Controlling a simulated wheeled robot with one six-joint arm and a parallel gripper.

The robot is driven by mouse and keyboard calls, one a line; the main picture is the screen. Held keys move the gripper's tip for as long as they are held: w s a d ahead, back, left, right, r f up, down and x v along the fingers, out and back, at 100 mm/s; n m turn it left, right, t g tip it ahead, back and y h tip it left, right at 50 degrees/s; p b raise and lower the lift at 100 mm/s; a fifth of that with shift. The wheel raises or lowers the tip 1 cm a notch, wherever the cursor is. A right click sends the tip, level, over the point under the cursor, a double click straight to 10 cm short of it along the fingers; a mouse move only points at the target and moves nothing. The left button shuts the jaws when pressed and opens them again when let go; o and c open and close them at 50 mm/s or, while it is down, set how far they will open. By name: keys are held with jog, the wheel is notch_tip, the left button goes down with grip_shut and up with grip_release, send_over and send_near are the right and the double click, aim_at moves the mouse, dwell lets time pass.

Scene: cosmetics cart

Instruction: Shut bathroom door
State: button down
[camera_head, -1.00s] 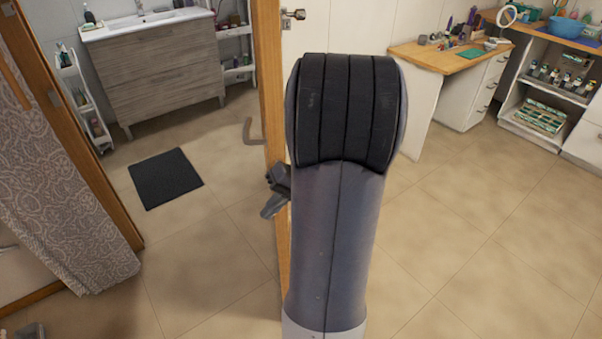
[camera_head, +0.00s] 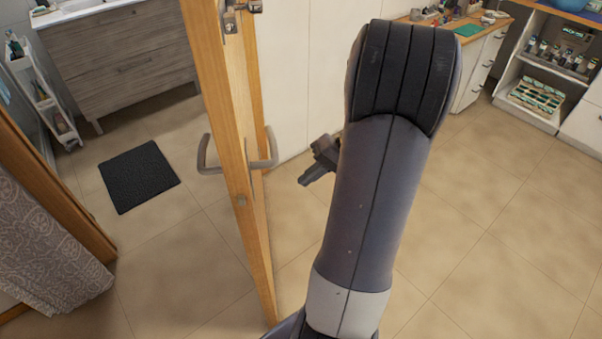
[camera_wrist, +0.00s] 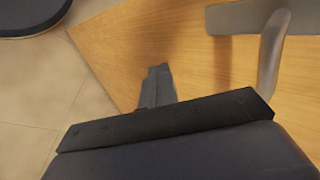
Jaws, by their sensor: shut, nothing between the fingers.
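The wooden bathroom door (camera_head: 232,120) stands open and shows nearly edge-on in the head view. It has a grey lever handle (camera_head: 271,150) on its right face and another lever (camera_head: 203,158) on its left. My gripper (camera_head: 304,181) is shut and empty to the right of the door, a little right of and below the right-hand lever. In the wrist view, my gripper's fingertips (camera_wrist: 158,72) lie over the door's wooden surface (camera_wrist: 195,60). A lever (camera_wrist: 272,45) shows at upper right. I cannot tell whether the fingers touch the wood.
The doorway frame (camera_head: 50,190) with a patterned curtain (camera_head: 55,245) is at left. Beyond are a dark mat (camera_head: 138,175), a sink cabinet (camera_head: 120,60) and a white rack (camera_head: 45,105). Desk and shelves (camera_head: 540,85) stand at upper right. The tiled floor (camera_head: 500,240) at right is clear.

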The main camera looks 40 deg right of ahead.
jog(key=w+a+f+p, duration=0.1)
jog(key=w+a+f, duration=0.3)
jog(key=a, duration=0.5)
jog(key=shift+w+f, duration=0.4)
jog(key=shift+f, duration=0.45)
jog(key=shift+a, duration=0.15)
